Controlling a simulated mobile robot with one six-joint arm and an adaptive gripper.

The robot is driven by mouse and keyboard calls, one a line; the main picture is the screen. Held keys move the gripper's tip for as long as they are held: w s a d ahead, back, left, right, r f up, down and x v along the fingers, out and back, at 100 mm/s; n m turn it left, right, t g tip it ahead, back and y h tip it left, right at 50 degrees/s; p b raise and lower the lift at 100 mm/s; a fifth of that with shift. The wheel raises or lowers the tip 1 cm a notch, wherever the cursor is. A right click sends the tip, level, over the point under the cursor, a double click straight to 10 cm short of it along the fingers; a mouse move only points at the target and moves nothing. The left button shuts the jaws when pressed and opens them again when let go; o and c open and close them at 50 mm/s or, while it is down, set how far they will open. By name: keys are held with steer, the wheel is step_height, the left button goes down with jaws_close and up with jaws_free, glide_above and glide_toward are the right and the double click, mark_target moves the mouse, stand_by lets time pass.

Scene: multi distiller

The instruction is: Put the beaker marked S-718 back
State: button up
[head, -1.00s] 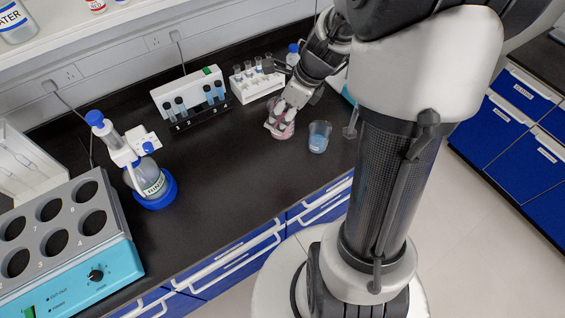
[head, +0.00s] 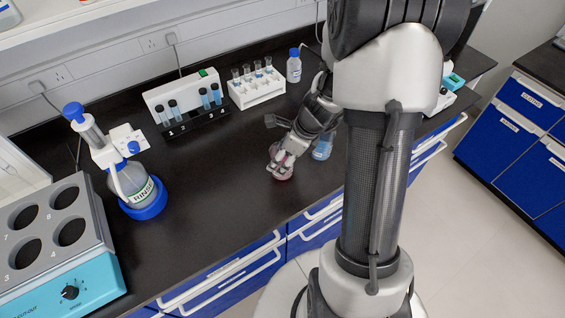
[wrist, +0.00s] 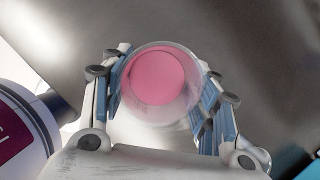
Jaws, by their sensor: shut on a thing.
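A small clear beaker with pink liquid (head: 282,173) is held between the fingers of my gripper (head: 281,163), over the front middle of the dark counter. In the wrist view the same beaker (wrist: 160,82) sits between both finger pads of my gripper (wrist: 164,98), seen from above with its pink contents. No marking on it can be read. Whether its base touches the counter I cannot tell. A second beaker with blue liquid (head: 323,149) stands to the right, partly hidden behind my arm.
A white tube rack (head: 257,92), a block with blue tubes (head: 188,108) and a blue-capped bottle (head: 294,66) stand at the back. The counter between is clear.

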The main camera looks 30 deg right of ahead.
steer(key=shift+f, duration=0.8)
steer(key=shift+r, duration=0.1)
steer(key=o, duration=0.7)
steer(key=shift+f, duration=0.2)
steer(key=o, duration=0.5)
steer(key=shift+r, duration=0.15)
